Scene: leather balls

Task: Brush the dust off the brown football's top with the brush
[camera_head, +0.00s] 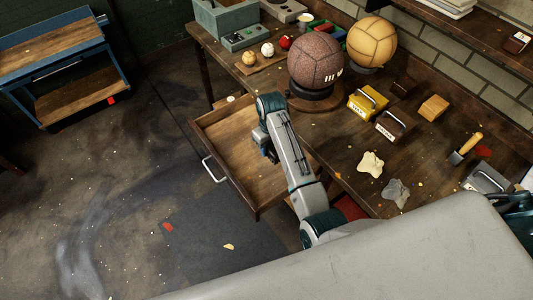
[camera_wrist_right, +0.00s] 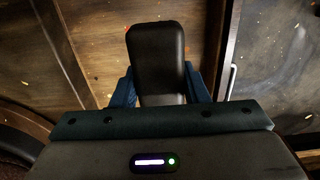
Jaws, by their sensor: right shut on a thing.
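The brown football (camera_head: 315,62), a dark speckled ball with white marks low on its side, rests on a black ring stand on the bench. My right gripper (camera_wrist_right: 160,92) has its blue fingers shut on a black, round-cornered block (camera_wrist_right: 156,58), which may be the brush; no bristles show. In the head view this gripper (camera_head: 266,143) hangs over the open drawer, below and to the left of the football and apart from it. My arm mostly hides what it holds there. My left gripper is not in view.
The open wooden drawer (camera_head: 221,127) juts from the bench (camera_head: 345,150). A tan ball (camera_head: 371,42) stands behind the football. A yellow tin (camera_head: 367,103), a brown tin (camera_head: 391,124), cloths (camera_head: 371,164) and a wooden-handled tool (camera_head: 466,147) lie to the right.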

